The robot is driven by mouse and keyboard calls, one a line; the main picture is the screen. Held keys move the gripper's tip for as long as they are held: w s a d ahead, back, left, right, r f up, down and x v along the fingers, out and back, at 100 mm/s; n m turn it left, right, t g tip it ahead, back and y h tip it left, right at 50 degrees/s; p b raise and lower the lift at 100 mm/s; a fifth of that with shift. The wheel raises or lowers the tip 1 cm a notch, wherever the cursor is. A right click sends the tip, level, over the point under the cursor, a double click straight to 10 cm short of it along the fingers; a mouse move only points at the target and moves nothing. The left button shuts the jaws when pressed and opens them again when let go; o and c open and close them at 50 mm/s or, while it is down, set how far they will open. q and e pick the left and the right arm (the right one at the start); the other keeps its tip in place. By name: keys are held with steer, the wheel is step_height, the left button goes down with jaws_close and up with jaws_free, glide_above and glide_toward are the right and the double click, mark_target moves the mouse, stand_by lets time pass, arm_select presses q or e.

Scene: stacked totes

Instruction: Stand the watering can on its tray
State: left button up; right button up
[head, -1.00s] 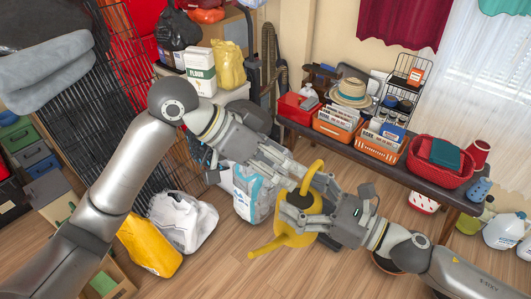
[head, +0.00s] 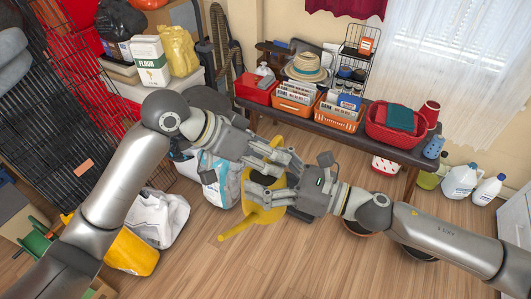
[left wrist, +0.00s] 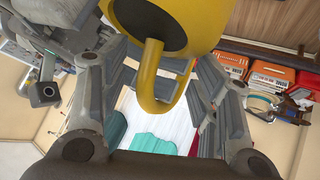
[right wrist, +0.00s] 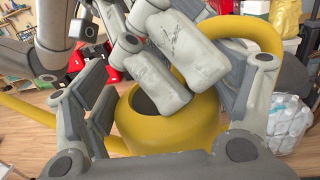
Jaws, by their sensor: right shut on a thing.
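The yellow watering can (head: 262,213) is held in the air over the wood floor, its spout pointing down-left in the head view. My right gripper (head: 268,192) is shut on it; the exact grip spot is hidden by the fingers. The right wrist view shows the can's body (right wrist: 175,135), dark opening and looped handle. My left gripper (head: 280,158) is close beside the handle. In the left wrist view its fingers (left wrist: 150,120) are spread, with a curved yellow part of the can between them. I cannot make out the tray for certain.
Round brown-rimmed items sit on the floor below my right arm, partly hidden. A dark bench (head: 345,137) with orange baskets (head: 338,115) and a red basket (head: 396,128) stands behind. White bags (head: 158,218) and a yellow container (head: 133,252) are at left. The front floor is clear.

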arm_select(q)
steer(key=shift+s+f, duration=0.1)
jaws_close()
arm_select(e)
steer(key=shift+r, duration=0.3)
arm_select(q)
steer(key=shift+d, duration=0.1)
arm_select(e)
steer(key=o, duration=1.1)
steer(key=shift+w, duration=0.1)
steer(key=shift+o, duration=0.2)
arm_select(q)
steer(key=shift+f, duration=0.1)
arm_select(e)
steer(key=shift+d+f, duration=0.1)
steer(key=shift+d, duration=0.05)
